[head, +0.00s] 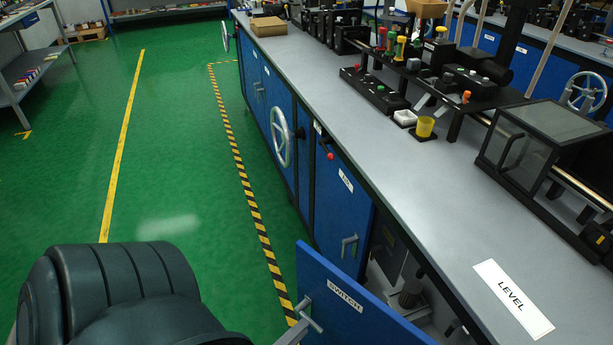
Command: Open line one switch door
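The blue door labelled SWITCH (335,293) stands swung out from the front of the long bench, at the bottom of the head view. Its grey T-shaped handle (308,315) is on the door's left part, near the bottom edge. The cabinet opening behind the door shows grey and dark fittings (410,293). My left arm (120,290), dark and ridged, fills the lower left, left of the door handle. Its fingertips do not show clearly, so I cannot tell open from shut or whether they touch anything. My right gripper is not in view.
A closed blue door (342,205) with its own handle adjoins the opening. A handwheel (281,138) juts from the bench front. Green floor (180,130) left of the striped line is clear.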

